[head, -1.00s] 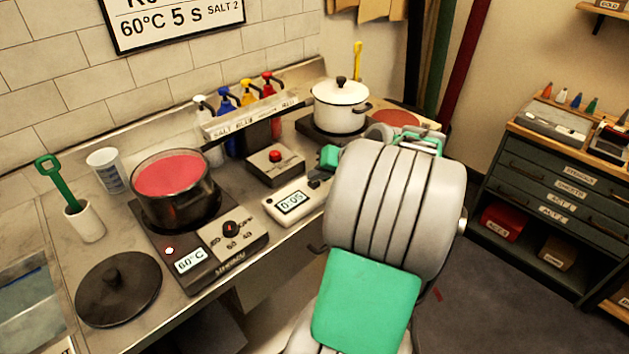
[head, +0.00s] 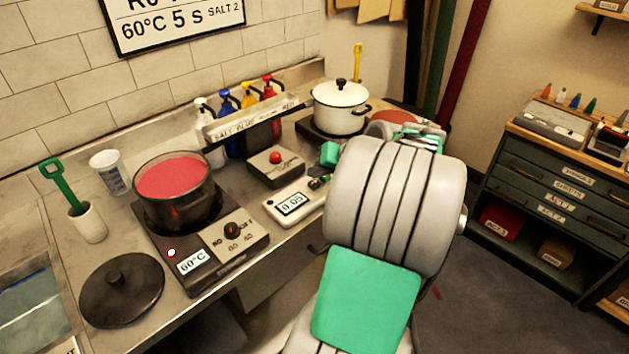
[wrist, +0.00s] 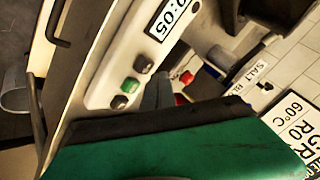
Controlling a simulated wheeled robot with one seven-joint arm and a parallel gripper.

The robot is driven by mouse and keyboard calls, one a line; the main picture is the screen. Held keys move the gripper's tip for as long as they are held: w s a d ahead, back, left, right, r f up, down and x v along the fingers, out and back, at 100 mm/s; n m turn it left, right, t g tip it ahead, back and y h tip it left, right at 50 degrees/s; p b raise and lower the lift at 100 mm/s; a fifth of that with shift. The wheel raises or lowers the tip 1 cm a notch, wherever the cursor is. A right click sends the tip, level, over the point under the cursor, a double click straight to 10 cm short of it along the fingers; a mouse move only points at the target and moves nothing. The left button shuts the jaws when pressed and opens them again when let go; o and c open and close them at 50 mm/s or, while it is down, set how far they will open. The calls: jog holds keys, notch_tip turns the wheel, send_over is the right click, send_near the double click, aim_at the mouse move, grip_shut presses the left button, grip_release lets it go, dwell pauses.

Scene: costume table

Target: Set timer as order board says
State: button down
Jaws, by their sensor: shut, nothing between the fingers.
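The timer (head: 291,204) is a pale box on the counter's front edge, and its display reads 0:05. In the wrist view the timer's display (wrist: 170,17) also reads 0:05, with a green button (wrist: 130,85) and darker buttons beside it. The order board (head: 175,22) on the tiled wall reads 60°C 5 s, SALT 2; its top line is cut off. My gripper (wrist: 158,92) is shut and empty, its grey fingertips close beside the timer's buttons. I cannot tell whether they touch. In the head view my arm hides much of the gripper.
A pot of red liquid (head: 173,178) sits on a hotplate (head: 215,262) showing 60°C. A box with a red button (head: 275,168) stands behind the timer. Pump bottles, a labelled rail (head: 250,122) and a white lidded pot (head: 340,108) stand farther back. A black lid (head: 120,290) lies front left.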

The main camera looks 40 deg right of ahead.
aim_at(317, 184)
jog(key=shift+r+p, duration=2.2)
jog(key=shift+r, duration=0.4)
jog(key=shift+f, duration=0.1)
